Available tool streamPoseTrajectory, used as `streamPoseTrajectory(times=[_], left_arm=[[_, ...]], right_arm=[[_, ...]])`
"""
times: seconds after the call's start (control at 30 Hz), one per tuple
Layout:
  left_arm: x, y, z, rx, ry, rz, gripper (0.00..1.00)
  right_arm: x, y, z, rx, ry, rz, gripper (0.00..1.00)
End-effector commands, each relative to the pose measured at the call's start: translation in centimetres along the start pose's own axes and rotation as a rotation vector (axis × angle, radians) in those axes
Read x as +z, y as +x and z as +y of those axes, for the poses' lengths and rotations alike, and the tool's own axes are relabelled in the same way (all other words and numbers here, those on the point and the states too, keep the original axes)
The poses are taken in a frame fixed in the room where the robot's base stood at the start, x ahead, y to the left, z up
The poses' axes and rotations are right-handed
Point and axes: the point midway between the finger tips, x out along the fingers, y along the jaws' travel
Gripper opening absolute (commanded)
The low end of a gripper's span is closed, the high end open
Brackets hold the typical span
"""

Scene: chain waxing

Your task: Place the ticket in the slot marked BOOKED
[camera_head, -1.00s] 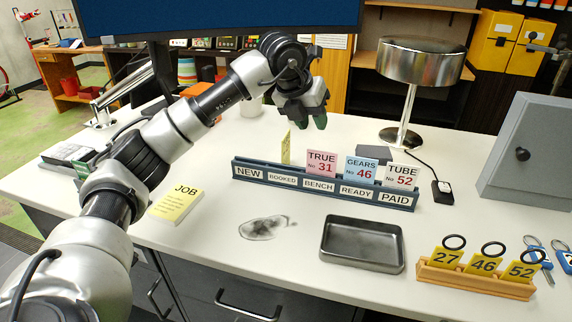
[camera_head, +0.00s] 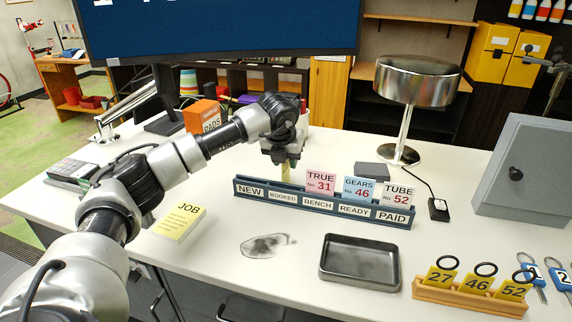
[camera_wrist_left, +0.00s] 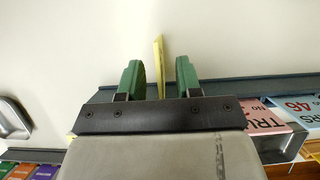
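The ticket rack (camera_head: 322,203) is a long blue-grey holder with slots marked NEW, BOOKED, BENCH, READY and PAID. A plain yellow ticket (camera_head: 285,172) is upright at the rack by the BOOKED label (camera_head: 283,198), seen nearly edge-on. I cannot tell whether its lower edge is in the slot. My left gripper (camera_head: 285,158) is directly over it, pointing down. In the left wrist view the green fingers (camera_wrist_left: 160,78) are apart, with the yellow ticket (camera_wrist_left: 159,65) between them and a gap on each side. My right gripper is not in view.
TRUE 31 (camera_head: 320,183), GEARS 46 (camera_head: 359,188) and TUBE 52 (camera_head: 398,194) tickets stand in the rack to the right. A JOB pad (camera_head: 180,222), a dark tray (camera_head: 360,262), a lamp (camera_head: 417,80) and a numbered tag holder (camera_head: 470,297) are around it.

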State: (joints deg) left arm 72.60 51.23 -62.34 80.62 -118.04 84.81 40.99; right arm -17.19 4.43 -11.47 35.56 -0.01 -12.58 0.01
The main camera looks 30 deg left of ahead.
Motion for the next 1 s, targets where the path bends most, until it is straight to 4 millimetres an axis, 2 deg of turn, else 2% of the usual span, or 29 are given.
streamPoseTrajectory(times=[0.13, 0.33, 0.5, 0.57, 0.87, 1.0], left_arm=[[-0.02, 0.90, 0.03, 0.001, 0.000, 0.000, 0.34], [-0.04, 0.95, 0.00, 0.000, 0.000, -0.001, 0.33], [-0.04, 0.92, -0.01, -0.001, 0.000, -0.001, 0.06], [-0.04, 0.91, -0.01, -0.001, 0.000, -0.001, 0.00], [-0.02, 0.88, -0.01, -0.001, 0.000, -0.001, 0.00], [0.37, 0.12, -0.06, -0.003, -0.001, -0.005, 0.00]], right_arm=[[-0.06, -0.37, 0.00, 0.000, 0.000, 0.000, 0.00], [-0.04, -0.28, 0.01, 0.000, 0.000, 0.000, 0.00], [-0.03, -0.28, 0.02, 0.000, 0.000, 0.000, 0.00], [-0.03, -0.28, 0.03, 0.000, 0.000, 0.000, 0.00], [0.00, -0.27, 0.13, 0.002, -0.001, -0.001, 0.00], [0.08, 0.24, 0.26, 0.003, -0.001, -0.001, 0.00]])
